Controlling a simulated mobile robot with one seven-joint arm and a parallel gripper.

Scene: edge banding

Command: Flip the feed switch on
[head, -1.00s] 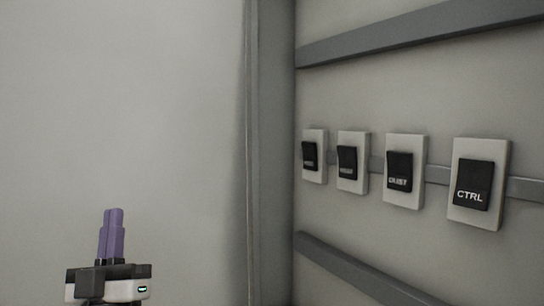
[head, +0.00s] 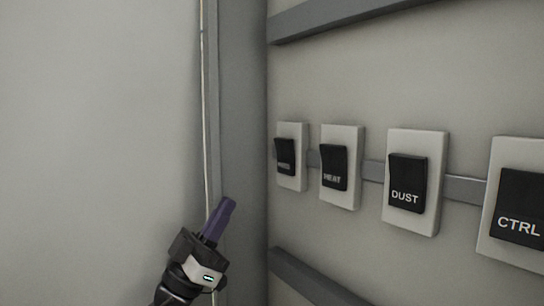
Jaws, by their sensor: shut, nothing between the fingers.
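Several black rocker switches on white plates are mounted in a row on the right wall. The leftmost switch (head: 285,156) has a label too small to read clearly; it may be the feed switch, as the others read differently. My gripper (head: 229,204), with purple fingers, is shut and empty. It points up and to the right, in front of the wall corner, below and left of the leftmost switch in the picture. It appears apart from every switch.
The HEAT switch (head: 334,167), DUST switch (head: 407,182) and CTRL switch (head: 520,207) follow to the right. A grey rail (head: 465,188) runs behind the plates. Other grey bars (head: 330,18) cross the wall above and below. A grey corner post (head: 238,110) stands left of the switches.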

